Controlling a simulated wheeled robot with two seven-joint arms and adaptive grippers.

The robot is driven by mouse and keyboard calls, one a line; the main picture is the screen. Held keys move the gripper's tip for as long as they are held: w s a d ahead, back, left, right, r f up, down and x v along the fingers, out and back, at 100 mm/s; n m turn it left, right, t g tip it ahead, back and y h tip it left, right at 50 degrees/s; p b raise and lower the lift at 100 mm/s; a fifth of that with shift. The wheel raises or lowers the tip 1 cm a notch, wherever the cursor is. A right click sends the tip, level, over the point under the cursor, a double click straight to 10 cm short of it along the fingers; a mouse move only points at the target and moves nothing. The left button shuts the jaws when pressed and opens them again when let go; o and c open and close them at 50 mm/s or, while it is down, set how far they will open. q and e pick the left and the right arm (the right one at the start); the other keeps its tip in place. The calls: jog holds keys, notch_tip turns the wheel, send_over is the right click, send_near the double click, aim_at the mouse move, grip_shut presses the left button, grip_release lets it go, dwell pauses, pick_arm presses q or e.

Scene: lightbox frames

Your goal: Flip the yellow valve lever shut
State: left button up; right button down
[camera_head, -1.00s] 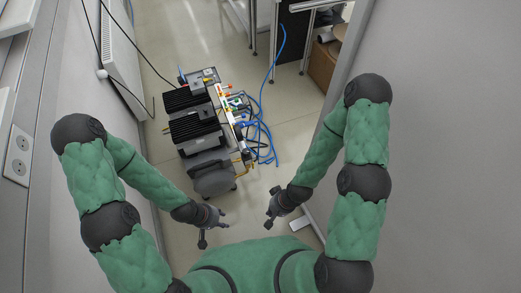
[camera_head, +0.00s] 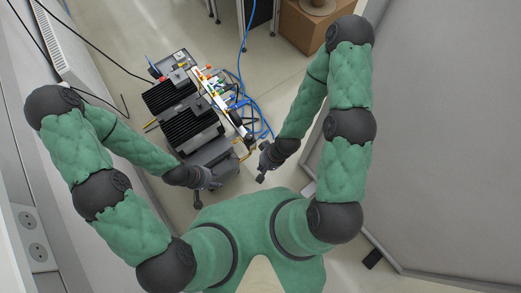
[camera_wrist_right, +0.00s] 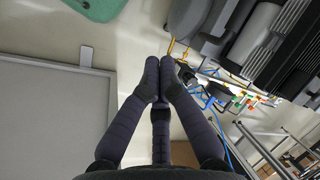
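The pump cart (camera_head: 183,126) stands ahead of me in the head view, with dark ribbed blocks and a row of coloured fittings. A thin yellow part (camera_head: 246,154) sits at its near right corner and shows in the right wrist view (camera_wrist_right: 171,47); it may be the valve lever, but it is too small to tell its position. My left gripper (camera_head: 208,193) is open and empty beside the cart's near end.
Blue hoses (camera_head: 250,110) loop along the cart's right side. A cardboard box (camera_head: 300,25) stands at the far right. A grey panel (camera_head: 430,130) fills the right side, and a wall with a radiator (camera_head: 50,40) bounds the left.

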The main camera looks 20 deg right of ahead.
jog(key=w+d+f+m+t+b, duration=0.2)
jog(key=w+d+f+m+b, duration=0.2)
jog(key=f+m, duration=0.5)
jog(key=w+d+f+m+t+b, duration=0.2)
jog(key=f+m+b, duration=0.6)
jog(key=f, duration=0.8)
jog(key=w+d+f+m+t+y+b, duration=0.1)
jog(key=w+d+f+m+b, duration=0.5)
jog(key=f, duration=0.6)
jog(key=w+m+t+b, duration=0.1)
jog(key=w+m, duration=0.1)
jog(key=m, duration=0.1)
jog(key=shift+d+f+m+t, duration=0.3)
jog(key=shift+f+t, duration=0.1)
jog(key=shift+w+f, duration=0.1)
jog(key=w+a+r+b+x, duration=0.1)
jog(key=b+x, duration=0.4)
jog(key=x, duration=0.7)
jog(key=shift+w+a+r, duration=0.3)
jog(key=shift+w+a, duration=0.05)
jog(key=shift+w, duration=0.2)
